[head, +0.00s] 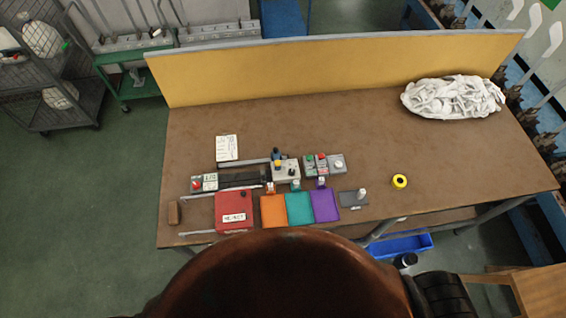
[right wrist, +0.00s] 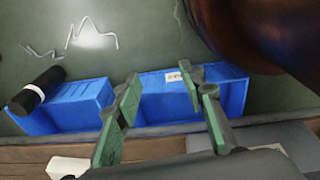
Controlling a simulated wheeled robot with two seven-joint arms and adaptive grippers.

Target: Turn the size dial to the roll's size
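A yellow roll (head: 400,181) with a dark centre lies on the right part of the brown table. A small grey box with a pale round knob (head: 338,163) sits in the middle of the table, beside a box with green and red buttons (head: 316,165). The knob may be the size dial; its marks are too small to read. My right gripper (right wrist: 160,75) is open and empty in the right wrist view, its green-padded fingers apart above blue bins. My left gripper is not in view.
A red tray marked reject (head: 234,211) and orange, teal and purple pads (head: 298,208) lie along the front edge. A white heap (head: 452,97) is at the back right. A yellow panel (head: 330,68) closes the back. Blue bins (right wrist: 190,95) are below the right gripper.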

